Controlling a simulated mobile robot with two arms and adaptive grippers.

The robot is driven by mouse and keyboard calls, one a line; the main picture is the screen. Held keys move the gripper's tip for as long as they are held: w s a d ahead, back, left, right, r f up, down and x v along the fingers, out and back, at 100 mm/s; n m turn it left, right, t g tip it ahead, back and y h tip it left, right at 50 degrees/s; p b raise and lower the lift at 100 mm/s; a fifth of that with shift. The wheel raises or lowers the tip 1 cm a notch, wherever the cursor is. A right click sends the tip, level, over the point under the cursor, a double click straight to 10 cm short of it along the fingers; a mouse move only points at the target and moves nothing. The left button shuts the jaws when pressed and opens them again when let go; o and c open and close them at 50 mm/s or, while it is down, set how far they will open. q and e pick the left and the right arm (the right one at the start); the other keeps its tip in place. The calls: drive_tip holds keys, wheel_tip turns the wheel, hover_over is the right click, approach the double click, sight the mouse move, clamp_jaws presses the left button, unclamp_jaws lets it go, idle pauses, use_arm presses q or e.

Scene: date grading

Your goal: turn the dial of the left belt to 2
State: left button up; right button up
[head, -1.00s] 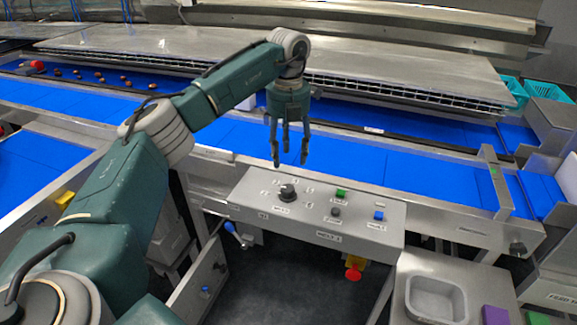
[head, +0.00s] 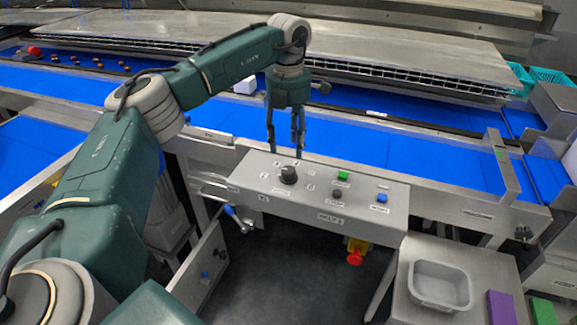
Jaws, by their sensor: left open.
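A black dial (head: 288,174) sits on the left part of a grey control panel (head: 235,181) with small labels around it, too small to read. My left gripper (head: 285,152) comes down from above with its fingers apart and empty. Its fingertips appear just behind and above the dial in the picture, and I see no contact. The blue belt (head: 370,149) runs behind the panel. My right gripper does not show.
A green button (head: 343,175), a dark knob (head: 336,194) and a blue button (head: 382,198) are on the panel's right part. A red and yellow stop button (head: 355,257) hangs below. A grey tray (head: 440,287) stands at right. Dates (head: 97,60) lie on the far belt.

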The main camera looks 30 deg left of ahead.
sight(288, 169)
use_arm(q)
wheel_tip(288, 169, down, 8)
drive_tip(key=shift+f+p, duration=0.25)
drive_tip(key=shift+p, duration=0.55)
drive_tip(key=c, duration=1.1)
drive_tip(key=shift+c, duration=0.3)
